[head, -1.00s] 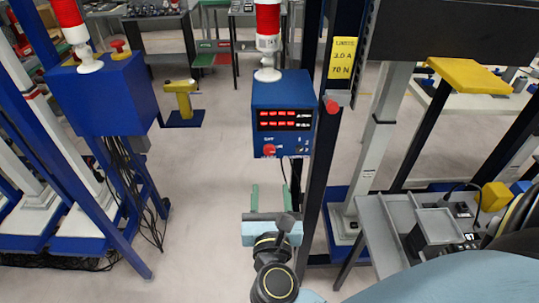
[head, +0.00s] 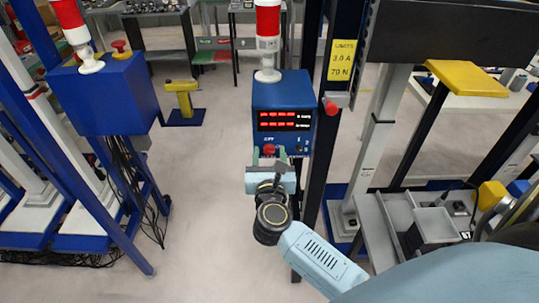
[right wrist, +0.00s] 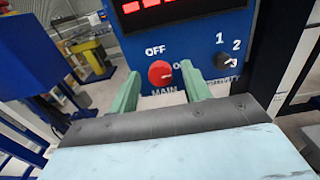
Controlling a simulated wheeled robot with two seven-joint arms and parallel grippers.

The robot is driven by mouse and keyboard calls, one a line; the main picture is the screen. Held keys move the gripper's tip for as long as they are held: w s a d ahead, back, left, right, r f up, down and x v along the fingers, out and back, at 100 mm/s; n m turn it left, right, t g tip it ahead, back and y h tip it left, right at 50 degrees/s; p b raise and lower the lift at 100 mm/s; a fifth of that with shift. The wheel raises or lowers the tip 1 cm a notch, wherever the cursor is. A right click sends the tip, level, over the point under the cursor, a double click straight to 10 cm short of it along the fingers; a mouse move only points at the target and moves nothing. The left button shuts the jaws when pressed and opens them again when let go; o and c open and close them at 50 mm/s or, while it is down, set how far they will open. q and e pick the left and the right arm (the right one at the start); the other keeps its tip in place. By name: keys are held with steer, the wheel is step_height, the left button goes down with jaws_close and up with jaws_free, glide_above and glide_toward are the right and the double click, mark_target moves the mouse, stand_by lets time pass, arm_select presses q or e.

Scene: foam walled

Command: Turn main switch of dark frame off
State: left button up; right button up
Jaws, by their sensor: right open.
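The blue control box (head: 283,98) with red lit displays is fixed to a dark upright frame (head: 325,130). It carries a red main switch (right wrist: 161,73), a round knob labelled MAIN, with OFF at its upper left. The knob's white pointer mark is turned to the right or lower side; its exact setting is hard to read. In the head view the knob (head: 269,149) shows just above my right gripper (head: 269,156). In the right wrist view the green fingers (right wrist: 162,90) are open, one on each side of the knob and short of it. My left gripper is out of view.
A small black selector (right wrist: 222,60) marked 1, 2, 3 sits right of the main switch. A red-and-white beacon (head: 268,35) tops the box. A second blue box (head: 105,95) stands left; grey trays (head: 400,225) are at right. Open floor lies between.

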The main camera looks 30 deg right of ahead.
steer(key=c, duration=1)
steer(key=n+p, duration=0.3)
steer(key=shift+r+n, duration=0.15)
steer(key=shift+n, duration=0.25)
steer(key=n+p, duration=0.3)
steer(key=n, duration=0.1)
steer(key=shift+a+n+p, duration=0.1)
steer(key=shift+n+p, duration=0.2)
steer(key=shift+p, duration=0.1)
steer(key=n+p, duration=0.3)
steer(key=n, duration=0.2)
steer(key=shift+f+n+p, duration=0.15)
steer(key=shift+n+p, duration=0.45)
steer(key=shift+n, duration=0.55)
steer(key=shift+f+n+p, duration=0.15)
steer(key=shift+n+p, duration=0.45)
steer(key=shift+n, duration=0.55)
